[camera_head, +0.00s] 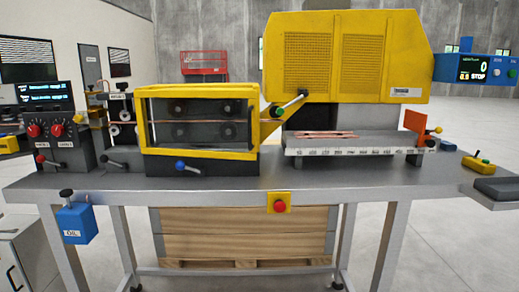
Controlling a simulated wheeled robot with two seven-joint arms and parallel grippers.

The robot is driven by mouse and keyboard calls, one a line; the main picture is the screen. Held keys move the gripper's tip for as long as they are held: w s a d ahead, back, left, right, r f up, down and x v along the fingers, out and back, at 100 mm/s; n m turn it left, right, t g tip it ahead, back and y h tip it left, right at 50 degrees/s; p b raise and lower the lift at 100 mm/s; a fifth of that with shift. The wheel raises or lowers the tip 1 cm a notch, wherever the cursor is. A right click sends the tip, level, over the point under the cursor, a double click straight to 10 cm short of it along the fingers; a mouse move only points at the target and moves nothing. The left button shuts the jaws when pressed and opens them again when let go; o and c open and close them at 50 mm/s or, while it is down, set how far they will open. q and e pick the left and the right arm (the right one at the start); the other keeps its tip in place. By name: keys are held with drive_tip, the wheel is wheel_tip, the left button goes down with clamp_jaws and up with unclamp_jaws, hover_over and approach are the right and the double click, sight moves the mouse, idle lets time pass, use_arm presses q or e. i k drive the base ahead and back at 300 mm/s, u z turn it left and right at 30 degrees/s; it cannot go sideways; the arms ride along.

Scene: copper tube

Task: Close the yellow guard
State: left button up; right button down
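A large yellow guard (345,55) with two perforated panels stands at the upper right of the machine. A gap shows between its lower edge and the ruled tray (350,147) below, where copper tubes (325,134) lie in the open. A lever with a black knob and a green end (290,104) sits at the guard's lower left corner. Left of it is a yellow-framed guard (200,92) with a clear front, and rollers and a copper tube show behind it. I cannot tell which of the two the task means. Neither of my grippers is in view.
Knobs and a display (45,125) stand at the left. A blue-knobbed lever (187,166) is below the framed guard. A red stop button (280,205) is on the bench front, and a blue oil box (76,221) hangs at left. The bench front strip is mostly clear.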

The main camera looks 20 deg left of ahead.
sight(251, 94)
drive_tip(key=u, duration=0.85)
drive_tip(key=i, duration=1)
drive_tip(key=u, duration=1.05)
